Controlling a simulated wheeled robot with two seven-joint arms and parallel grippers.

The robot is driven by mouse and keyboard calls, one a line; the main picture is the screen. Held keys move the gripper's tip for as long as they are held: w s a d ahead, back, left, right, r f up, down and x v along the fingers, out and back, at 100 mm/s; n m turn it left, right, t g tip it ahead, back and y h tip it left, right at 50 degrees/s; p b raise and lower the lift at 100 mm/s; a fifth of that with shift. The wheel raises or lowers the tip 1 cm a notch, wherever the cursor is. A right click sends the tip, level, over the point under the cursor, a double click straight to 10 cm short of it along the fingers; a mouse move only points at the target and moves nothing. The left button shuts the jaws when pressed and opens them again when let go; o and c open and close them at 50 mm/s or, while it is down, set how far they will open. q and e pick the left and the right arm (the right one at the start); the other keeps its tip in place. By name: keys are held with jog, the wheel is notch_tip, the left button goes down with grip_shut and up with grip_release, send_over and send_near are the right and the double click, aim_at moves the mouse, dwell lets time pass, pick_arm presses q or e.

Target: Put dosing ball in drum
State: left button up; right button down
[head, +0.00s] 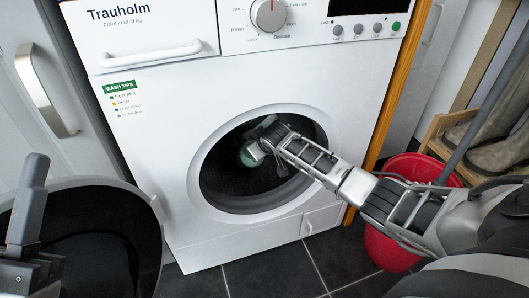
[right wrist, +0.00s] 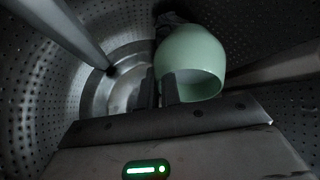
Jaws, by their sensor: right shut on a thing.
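The dosing ball (right wrist: 192,58) is a pale green, hollow cup-like ball with an open mouth. My right gripper (right wrist: 168,88) is shut on its wall. In the right wrist view, perforated metal drum walls (right wrist: 28,95) surround them, so ball and gripper are inside the drum. In the head view, my right arm reaches through the round opening; the ball (head: 251,155) shows small and pale green at its end, partly hidden by the gripper. The drum interior (head: 235,182) is dark there. My left gripper (head: 28,215) is at the lower left edge, partly cut off.
The white washing machine (head: 165,130) has its dark round door (head: 105,250) swung open to the left. A red bucket (head: 395,255) stands right of the machine, behind my right arm. Boots (head: 500,135) sit on a wooden rack at the right. Dark floor tiles show in front.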

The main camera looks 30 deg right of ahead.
jog(key=shift+w+d, duration=0.1)
jog(key=shift+w, duration=0.2)
jog(key=c, duration=0.7)
grip_release()
